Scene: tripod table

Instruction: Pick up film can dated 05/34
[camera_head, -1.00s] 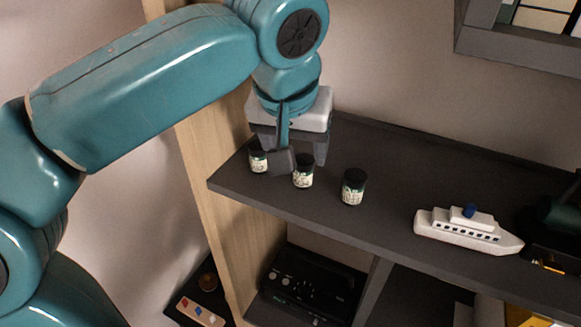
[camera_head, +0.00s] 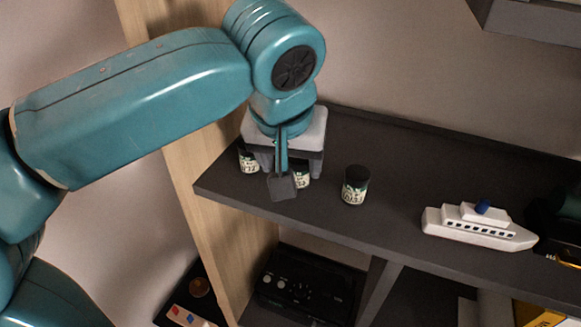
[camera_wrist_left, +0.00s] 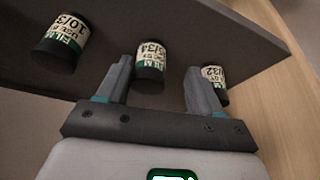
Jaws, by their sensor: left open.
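Three small black film cans with pale labels stand upright on the dark shelf. The middle can (camera_head: 303,180) is partly hidden behind my left gripper in the head view; in the wrist view its label (camera_wrist_left: 150,62) reads about 5/34. My left gripper (camera_head: 291,165) is open and comes down over this can. In the wrist view its two fingers (camera_wrist_left: 158,68) are on either side of the can, with gaps, not shut on it. The left can (camera_head: 249,162) shows as 32 in the wrist view (camera_wrist_left: 216,82). The right can (camera_head: 355,187) reads about 10/3 there. My right gripper is not in view.
The dark shelf top (camera_head: 400,180) is clear between the right can and a white toy ship (camera_head: 478,226). A wooden side panel (camera_head: 165,120) stands at the shelf's left end. A black device (camera_head: 310,290) sits in the compartment below.

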